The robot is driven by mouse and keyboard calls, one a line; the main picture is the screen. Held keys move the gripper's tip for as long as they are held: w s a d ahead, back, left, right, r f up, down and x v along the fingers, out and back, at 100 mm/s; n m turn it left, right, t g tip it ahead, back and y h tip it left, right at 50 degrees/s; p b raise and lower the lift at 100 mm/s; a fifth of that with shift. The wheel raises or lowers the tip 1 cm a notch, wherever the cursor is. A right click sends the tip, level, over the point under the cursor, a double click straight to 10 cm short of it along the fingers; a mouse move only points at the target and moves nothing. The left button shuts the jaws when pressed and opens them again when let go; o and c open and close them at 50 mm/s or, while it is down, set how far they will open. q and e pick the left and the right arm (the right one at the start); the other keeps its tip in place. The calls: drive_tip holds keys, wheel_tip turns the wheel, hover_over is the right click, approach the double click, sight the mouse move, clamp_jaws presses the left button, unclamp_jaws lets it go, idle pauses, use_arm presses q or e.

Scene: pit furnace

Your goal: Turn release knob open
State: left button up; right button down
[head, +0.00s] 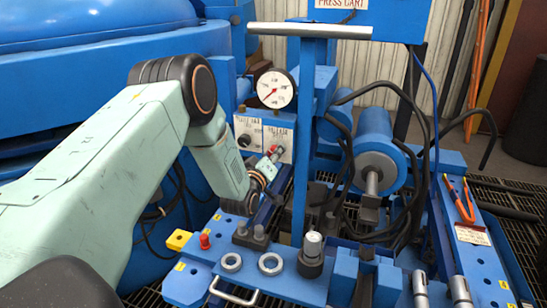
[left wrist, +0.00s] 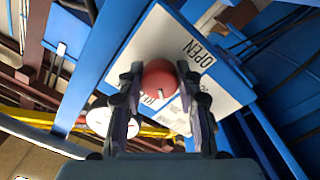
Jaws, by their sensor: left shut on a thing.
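The release knob is a red round knob (left wrist: 159,78) on a white panel (left wrist: 185,45) lettered OPEN, in the left wrist view. My left gripper (left wrist: 160,88) is shut on it, with one dark finger on each side. A light mark shows on the knob's face near its lower edge. In the head view my left gripper (head: 273,156) reaches the right half of the white panel (head: 270,127), and the fingers mostly hide the knob there. A black knob (head: 244,141) sits on the panel's left half. My right gripper is not in view.
A white pressure gauge (head: 275,89) stands above the panel. A blue upright post (head: 304,140) rises just right of my gripper. A blue cylinder (head: 376,150) with black hoses is further right. Orange-handled pliers (head: 462,203) lie on the cart's right side.

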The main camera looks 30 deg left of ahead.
use_arm(q)
drive_tip(key=n+b, duration=0.3)
drive_tip(key=n, duration=0.3)
drive_tip(key=shift+d+n, duration=0.1)
drive_tip(key=shift+n, duration=0.2)
drive_tip(key=n+b, duration=0.2)
drive_tip(key=n, duration=0.3)
drive_tip(key=shift+w+r+n+y, duration=0.1)
drive_tip(key=shift+n+y, duration=0.2)
drive_tip(key=shift+b, duration=0.3)
drive_tip(key=o, duration=1.1)
drive_tip(key=shift+o, duration=0.3)
drive_tip(key=shift+s, duration=0.3)
drive_tip(key=v, duration=1.1)
drive_tip(key=shift+s, duration=0.2)
